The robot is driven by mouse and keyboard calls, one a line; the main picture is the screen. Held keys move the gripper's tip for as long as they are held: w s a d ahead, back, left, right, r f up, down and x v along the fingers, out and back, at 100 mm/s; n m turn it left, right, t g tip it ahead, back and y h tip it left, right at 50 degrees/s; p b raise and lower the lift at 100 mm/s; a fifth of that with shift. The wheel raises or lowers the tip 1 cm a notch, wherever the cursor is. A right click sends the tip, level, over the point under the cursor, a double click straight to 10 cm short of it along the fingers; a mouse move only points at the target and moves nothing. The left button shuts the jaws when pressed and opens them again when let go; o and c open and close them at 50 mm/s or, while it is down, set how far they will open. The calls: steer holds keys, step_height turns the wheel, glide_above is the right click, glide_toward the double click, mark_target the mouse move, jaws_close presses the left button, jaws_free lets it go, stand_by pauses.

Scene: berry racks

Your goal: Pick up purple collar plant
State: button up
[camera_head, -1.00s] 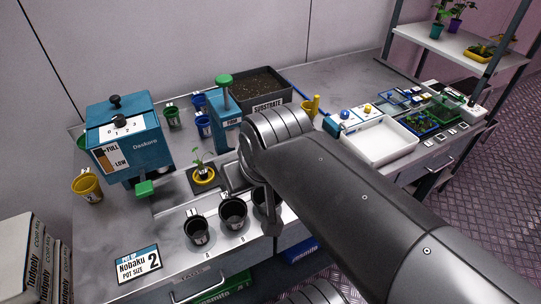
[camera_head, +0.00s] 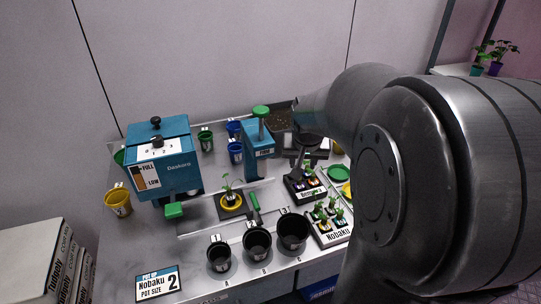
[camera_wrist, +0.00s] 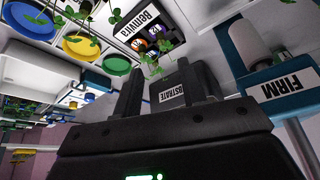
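In the head view the purple collar (camera_head: 297,183) is small and partly hidden by leaves. My gripper (camera_wrist: 160,85) is open, its two dark fingers apart with nothing clearly held between them. In the head view my gripper is dark and partly hidden by my arm, above the area behind the tray.
A Nobaku tray (camera_head: 331,239) with seedlings stands in front. The substrate bin (camera_wrist: 205,75) is behind my fingers. Black pots (camera_head: 257,243) line the front. Green and yellow discs (camera_wrist: 115,65) lie beside the tray.

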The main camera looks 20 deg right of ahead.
steer(key=f, duration=0.1)
glide_toward(299, 185)
steer(key=shift+w+d+f, duration=0.4)
steer(key=shift+w+d, duration=0.1)
steer(key=shift+w, duration=0.15)
steer(key=shift+x, duration=2.6)
steer(key=shift+w+a, duration=0.1)
steer(key=shift+w, duration=0.1)
steer(key=shift+r, duration=0.1)
steer(key=shift+c, duration=0.5)
jaws_close()
